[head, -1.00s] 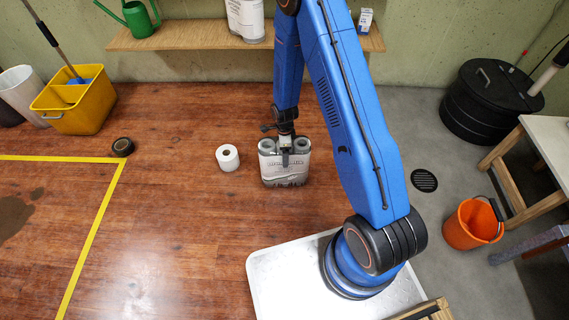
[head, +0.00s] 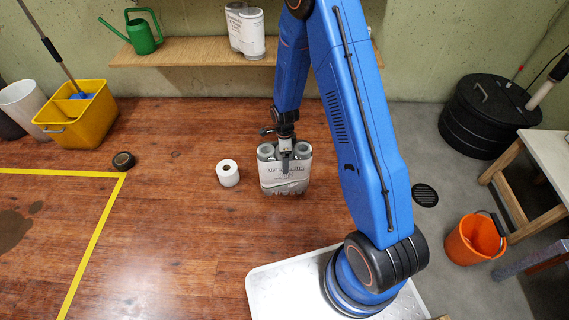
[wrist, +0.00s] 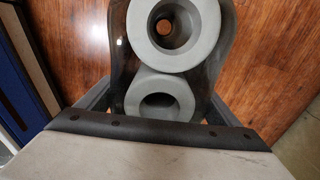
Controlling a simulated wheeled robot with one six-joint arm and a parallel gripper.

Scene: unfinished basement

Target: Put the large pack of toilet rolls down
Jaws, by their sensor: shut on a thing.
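The large pack of toilet rolls (head: 285,177) is a grey-white wrapped pack, upright, at or just above the wooden floor in the head view; I cannot tell whether its base touches. My gripper (head: 286,152) is above it and shut on its top middle. In the wrist view the pack (wrist: 166,55) shows from above, with two roll ends and their cores facing up. The gripper's fingers (wrist: 152,105) are at the pack's sides, mostly hidden by the gripper's own body.
A single loose roll (head: 228,173) stands just left of the pack. A shelf (head: 190,55) on the wall holds a green watering can (head: 143,33) and another pack (head: 245,30). Black tape (head: 123,161), a yellow bucket (head: 78,118) and yellow floor lines (head: 95,240) lie left. Floor in front is clear.

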